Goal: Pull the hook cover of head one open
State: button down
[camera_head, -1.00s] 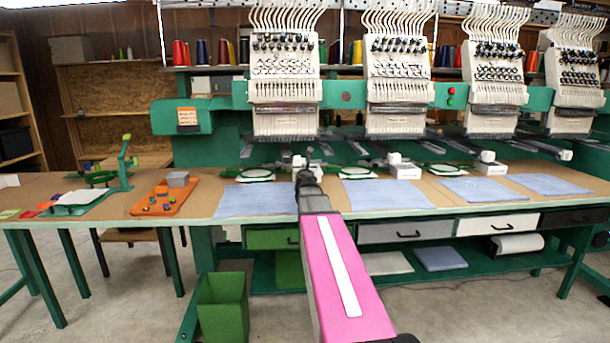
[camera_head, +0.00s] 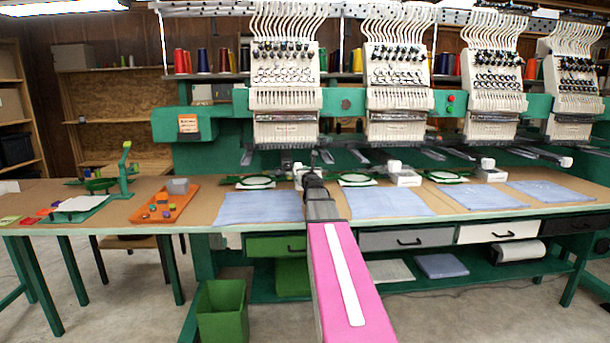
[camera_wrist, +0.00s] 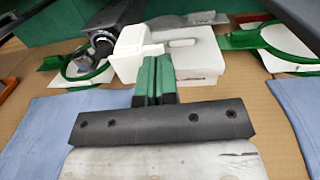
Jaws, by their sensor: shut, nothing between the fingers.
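Head one (camera_head: 284,75) is the leftmost of the white embroidery heads. Below it, a white hook-cover unit (camera_head: 298,170) shows only in part behind my arm. In the wrist view it is a white block (camera_wrist: 132,50) joined to a wider white box (camera_wrist: 195,58) with a small raised bar (camera_wrist: 182,43) on top. My gripper (camera_wrist: 155,62) has green fingertips, pressed together and empty. They are in front of the white unit and overlap its front in the picture; I cannot tell whether they touch. In the head view my wrist hides the fingers.
Green hoops (camera_wrist: 78,68) lie left and right of the unit, the right hoop (camera_wrist: 270,42) on a white sheet. Blue cloths (camera_head: 258,206) lie on the brown table in front. Drawers (camera_head: 405,238) are below.

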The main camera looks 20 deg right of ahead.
jog(key=d+y, duration=0.1)
jog(key=w+d+n+y, duration=0.1)
jog(key=shift+w+d+f+n+y, duration=0.1)
jog(key=shift+d+f+n+y, duration=0.1)
jog(key=shift+d+n+y, duration=0.1)
dwell(0.3)
